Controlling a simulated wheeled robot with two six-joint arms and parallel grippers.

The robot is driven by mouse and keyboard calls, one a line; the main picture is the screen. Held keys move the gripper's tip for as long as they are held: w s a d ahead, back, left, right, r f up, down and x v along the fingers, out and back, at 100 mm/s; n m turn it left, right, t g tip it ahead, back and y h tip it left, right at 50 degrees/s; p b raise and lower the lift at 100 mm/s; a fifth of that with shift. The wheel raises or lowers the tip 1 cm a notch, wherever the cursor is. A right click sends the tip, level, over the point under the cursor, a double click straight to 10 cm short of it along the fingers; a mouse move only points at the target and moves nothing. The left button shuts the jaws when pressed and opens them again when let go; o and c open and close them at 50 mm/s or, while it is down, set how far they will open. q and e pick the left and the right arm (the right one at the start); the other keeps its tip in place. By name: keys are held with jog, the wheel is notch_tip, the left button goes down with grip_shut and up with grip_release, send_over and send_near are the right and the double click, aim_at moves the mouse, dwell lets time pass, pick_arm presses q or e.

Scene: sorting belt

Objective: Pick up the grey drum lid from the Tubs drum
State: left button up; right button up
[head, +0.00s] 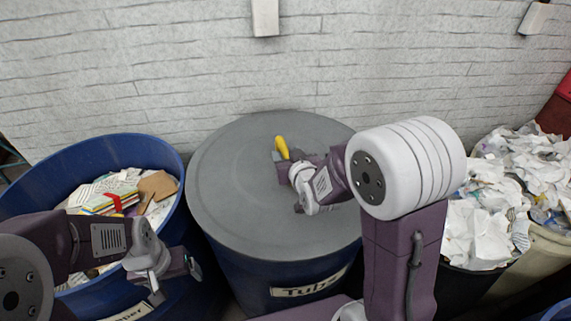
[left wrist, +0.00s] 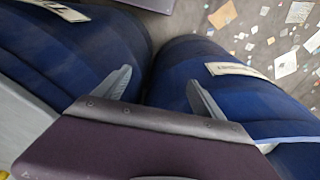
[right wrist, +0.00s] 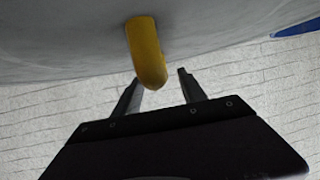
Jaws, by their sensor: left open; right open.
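The grey drum lid (head: 240,190) lies flat on the blue Tubs drum (head: 290,292), which has a white label on its front. A yellow handle (head: 282,147) stands up from the lid; it also shows large in the right wrist view (right wrist: 146,52). My right gripper (head: 280,157) is open at the handle. In the right wrist view its fingertips (right wrist: 158,78) lie to either side of the handle's end; I cannot tell whether they touch it. My left gripper (head: 190,272) is open and empty in front of the left drum; its fingers show in the left wrist view (left wrist: 158,85).
A blue drum (head: 20,190) of paper and card stands left of the Tubs drum. Bins heaped with crumpled white paper (head: 490,215) stand at the right. A pale brick wall (head: 120,70) is close behind. Paper scraps litter the floor (left wrist: 262,35).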

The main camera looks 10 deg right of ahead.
jog(key=x, duration=0.2)
jog(key=shift+w+f, duration=0.2)
jog(key=shift+s, duration=0.1)
jog(key=shift+c, duration=0.9)
grip_shut()
jog(key=shift+r, duration=0.15)
